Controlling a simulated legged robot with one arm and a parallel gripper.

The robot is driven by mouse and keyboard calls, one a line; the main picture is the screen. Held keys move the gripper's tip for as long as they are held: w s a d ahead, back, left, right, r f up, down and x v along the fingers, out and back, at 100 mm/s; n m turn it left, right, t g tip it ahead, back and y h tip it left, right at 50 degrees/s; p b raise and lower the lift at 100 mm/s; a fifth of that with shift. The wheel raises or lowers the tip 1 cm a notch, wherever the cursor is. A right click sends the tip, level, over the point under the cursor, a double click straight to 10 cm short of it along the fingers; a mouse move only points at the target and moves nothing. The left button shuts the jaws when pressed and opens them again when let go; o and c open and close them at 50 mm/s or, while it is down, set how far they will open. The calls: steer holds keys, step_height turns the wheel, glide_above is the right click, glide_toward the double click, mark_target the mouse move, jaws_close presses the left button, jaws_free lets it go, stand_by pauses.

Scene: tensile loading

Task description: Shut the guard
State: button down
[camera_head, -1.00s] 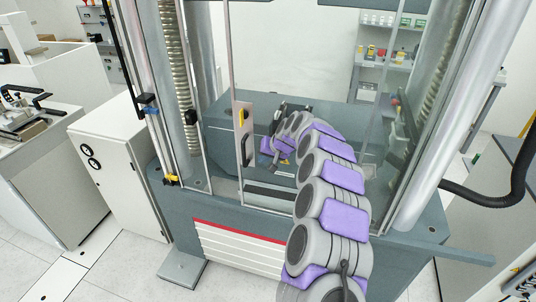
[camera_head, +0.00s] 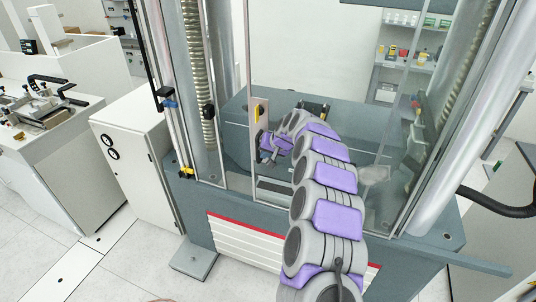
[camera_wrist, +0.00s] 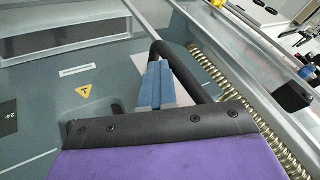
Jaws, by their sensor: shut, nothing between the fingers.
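The guard is a clear panel in a thin metal frame (camera_head: 249,90) at the front of the testing machine. Its upright edge carries a pale plate (camera_head: 260,120) with a yellow label. To the right of this edge the front is open, and my arm reaches in through it. My gripper (camera_head: 264,152) is close beside the plate's lower end. In the wrist view, the blue-grey fingers (camera_wrist: 160,76) are shut and empty, next to a bent black bar (camera_wrist: 190,75) that looks like a handle. I cannot tell whether they touch it.
A clear side panel (camera_head: 400,130) stands at the right, near my arm. Ribbed columns (camera_head: 196,90) rise at the left. The machine base (camera_head: 350,115) lies behind my arm. A white cabinet (camera_head: 135,150) stands to the left.

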steer(key=w+a+p, duration=0.4)
steer(key=w+a, duration=0.1)
steer(key=a, duration=0.8)
steer(key=shift+w+a+p, duration=0.2)
steer(key=shift+a+p, duration=0.15)
